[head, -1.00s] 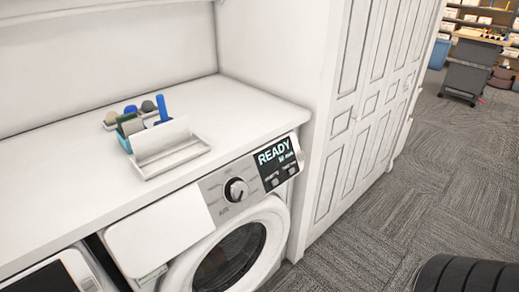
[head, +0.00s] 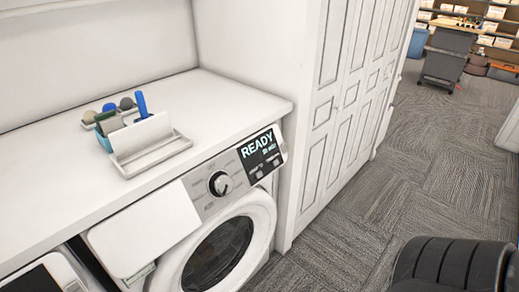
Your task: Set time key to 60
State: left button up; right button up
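A white washing machine (head: 150,233) stands under the counter, its round door (head: 218,252) closed. Its panel has a silver dial (head: 220,184) and a dark display (head: 261,155) reading "READY", with a smaller line of minutes text too small to read surely. Two small keys sit below the display, a left key (head: 257,174) and a right key (head: 275,163). Their labels are too small to tell which is the time key. Neither of my grippers is in view.
A white counter (head: 60,165) covers the machine and carries a white holder (head: 150,152) with brushes and a blue-handled tool. A tall white panelled cabinet (head: 330,120) stands right of the machine.

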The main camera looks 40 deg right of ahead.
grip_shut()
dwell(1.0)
